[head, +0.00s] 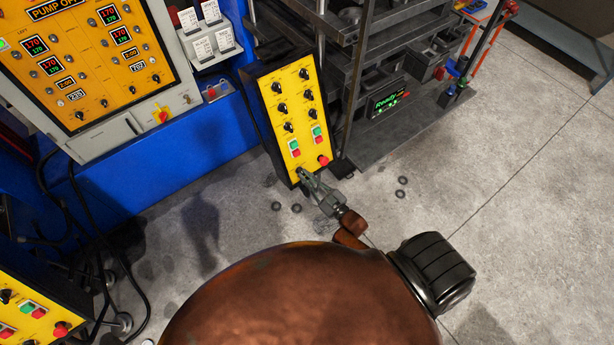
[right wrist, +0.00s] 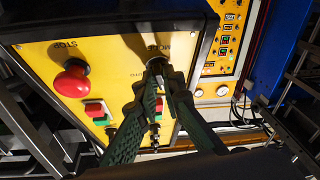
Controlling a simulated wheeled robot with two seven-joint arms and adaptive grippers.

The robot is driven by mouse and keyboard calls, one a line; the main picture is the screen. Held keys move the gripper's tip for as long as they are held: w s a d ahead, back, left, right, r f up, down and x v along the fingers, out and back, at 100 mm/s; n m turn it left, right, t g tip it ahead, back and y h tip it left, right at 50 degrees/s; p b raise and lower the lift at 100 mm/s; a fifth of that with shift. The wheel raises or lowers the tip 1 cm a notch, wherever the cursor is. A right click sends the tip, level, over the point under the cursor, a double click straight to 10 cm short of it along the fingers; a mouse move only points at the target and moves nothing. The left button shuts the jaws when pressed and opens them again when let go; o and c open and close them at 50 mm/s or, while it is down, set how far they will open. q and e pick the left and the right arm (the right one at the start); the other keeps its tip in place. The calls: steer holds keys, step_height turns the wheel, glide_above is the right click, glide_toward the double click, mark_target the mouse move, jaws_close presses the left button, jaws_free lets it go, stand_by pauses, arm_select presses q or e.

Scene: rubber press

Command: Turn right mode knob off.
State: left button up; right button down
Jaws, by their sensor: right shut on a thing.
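The right control panel (head: 270,112) is a yellow face in a dark upright housing, near the middle of the head view. My right gripper (head: 303,174) is at its lower edge, left of the red stop button (head: 323,160). In the right wrist view, the fingertips of this gripper (right wrist: 158,78) are shut on the dark mode knob (right wrist: 156,64), beside the label MODE. The fingers hide much of the knob, so its exact setting cannot be told. The stop button also shows in the right wrist view (right wrist: 72,80). My left gripper is not in view.
Several black knobs and green and red push buttons (head: 295,148) sit higher on the same panel. A dark shelf rack (head: 375,140) stands close on the right. A blue press body (head: 130,170) is on the left. Several dark rings lie on the grey floor.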

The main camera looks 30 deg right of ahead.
steer(key=shift+w+a+r+m+t+h, duration=0.15)
steer(key=shift+m+h, duration=0.25)
steer(key=shift+m, duration=0.5)
steer(key=shift+a+r+m+t+h, duration=0.15)
steer(key=shift+m+h, duration=0.25)
steer(key=shift+m, duration=0.5)
steer(key=shift+d+m+h, duration=0.15)
steer(key=shift+m+h, duration=0.15)
steer(key=shift+m, duration=0.1)
steer(key=c, duration=2.1)
jaws_free()
steer(key=shift+f, duration=0.3)
steer(key=shift+s+f, duration=0.1)
steer(key=shift+s, duration=0.35)
steer(key=s, duration=0.7)
steer(key=s+d+f, duration=0.1)
steer(key=s, duration=0.3)
steer(key=shift+f, duration=0.1)
steer(key=shift+f, duration=0.1)
